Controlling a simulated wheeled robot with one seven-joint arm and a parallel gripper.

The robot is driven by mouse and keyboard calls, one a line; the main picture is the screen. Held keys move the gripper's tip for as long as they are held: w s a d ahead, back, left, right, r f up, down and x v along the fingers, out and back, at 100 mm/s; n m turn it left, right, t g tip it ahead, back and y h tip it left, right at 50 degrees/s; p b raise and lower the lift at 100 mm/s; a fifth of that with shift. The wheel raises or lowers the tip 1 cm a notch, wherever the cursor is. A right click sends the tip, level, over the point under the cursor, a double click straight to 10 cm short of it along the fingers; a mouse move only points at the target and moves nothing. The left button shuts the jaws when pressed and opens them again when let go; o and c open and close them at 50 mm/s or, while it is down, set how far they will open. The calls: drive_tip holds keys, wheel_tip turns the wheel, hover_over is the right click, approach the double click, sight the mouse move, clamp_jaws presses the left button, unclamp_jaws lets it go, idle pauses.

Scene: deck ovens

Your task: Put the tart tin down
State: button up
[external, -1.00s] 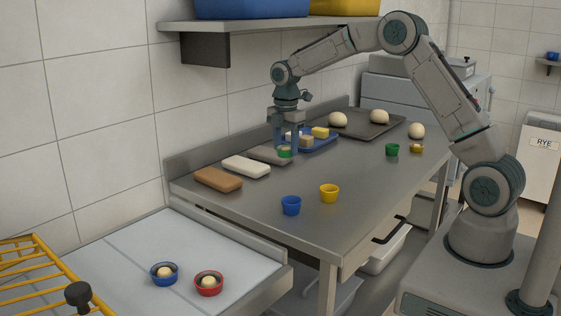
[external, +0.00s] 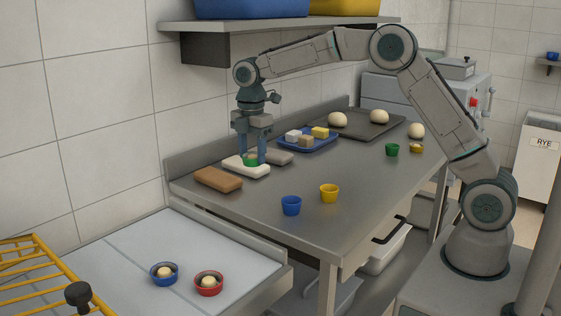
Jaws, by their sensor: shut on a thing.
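My gripper (external: 251,160) is shut on a small green tart tin (external: 251,160) near the back left of the steel table. The tin is between the fingertips, right over the white block (external: 240,168). I cannot tell whether the tin touches the block. Other tins stand on the table: a blue tin (external: 291,205) and a yellow tin (external: 329,193) near the front, and another green tin (external: 392,149) and a small yellow tin (external: 416,148) at the right.
A brown block (external: 218,180) and a grey block (external: 270,156) flank the white one. A blue tray (external: 309,143) holds several small blocks. A dark baking tray (external: 365,124) holds dough balls. Blue and red tins (external: 209,284) with dough sit on the lower left surface. The table's middle is clear.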

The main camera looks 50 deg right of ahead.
drive_tip(key=s+a+b, duration=0.1)
drive_tip(key=s+a, duration=0.2)
drive_tip(key=a, duration=1)
drive_tip(key=p, duration=0.2)
hover_over(191, 244)
drive_tip(key=f, duration=0.4)
drive_tip(key=d+f, duration=0.1)
drive_tip(key=f, duration=0.1)
drive_tip(key=shift+f, duration=0.1)
drive_tip(key=shift+a+f, duration=0.35)
drive_tip(key=shift+a, duration=0.15)
drive_tip(key=shift+f+p, duration=0.3)
drive_tip(key=shift+f, duration=1.7)
drive_tip(key=shift+f, duration=0.15)
drive_tip(key=o, duration=1)
drive_tip(key=shift+c, duration=0.2)
